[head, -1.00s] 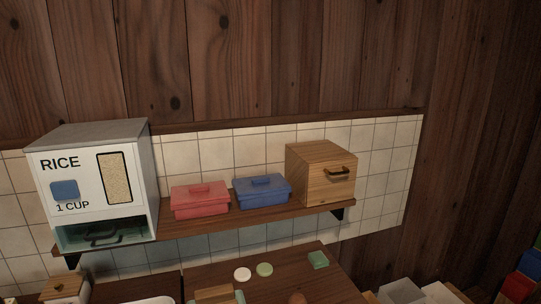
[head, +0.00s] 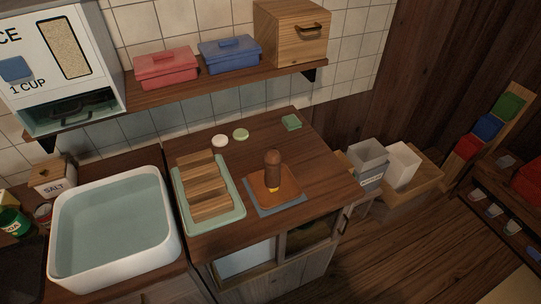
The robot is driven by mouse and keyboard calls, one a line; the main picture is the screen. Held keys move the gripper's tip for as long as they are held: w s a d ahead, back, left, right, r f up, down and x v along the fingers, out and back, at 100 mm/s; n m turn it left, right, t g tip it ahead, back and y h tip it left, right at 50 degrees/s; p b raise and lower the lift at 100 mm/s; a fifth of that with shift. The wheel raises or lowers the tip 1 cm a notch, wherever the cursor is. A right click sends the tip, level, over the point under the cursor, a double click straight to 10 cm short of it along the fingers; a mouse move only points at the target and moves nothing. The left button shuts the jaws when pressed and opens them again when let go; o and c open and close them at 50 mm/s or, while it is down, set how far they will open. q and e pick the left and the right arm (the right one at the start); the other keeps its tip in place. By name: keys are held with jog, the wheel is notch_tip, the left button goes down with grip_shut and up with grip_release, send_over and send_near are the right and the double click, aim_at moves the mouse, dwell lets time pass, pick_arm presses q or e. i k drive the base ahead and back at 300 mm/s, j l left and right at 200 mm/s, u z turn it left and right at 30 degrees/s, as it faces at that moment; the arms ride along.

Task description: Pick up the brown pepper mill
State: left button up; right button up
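Neither of my grippers shows in the head view.
Left of the mill is a pale green tray (head: 236,217) with several wooden blocks. A white basin (head: 65,263) lies further left. A shelf (head: 205,86) with boxes overhangs the counter's back. Grey and white bins (head: 366,166) stand right of the counter; the floor (head: 395,255) there is clear.

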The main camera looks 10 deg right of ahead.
aim_at(272, 178)
jog(key=k+j, duration=0.1)
jog(key=j, duration=0.5)
jog(key=k+j, duration=0.1)
jog(key=j, duration=0.55)
jog(key=k+j, duration=0.15)
jog(key=j, duration=0.45)
jog(key=u, duration=0.05)
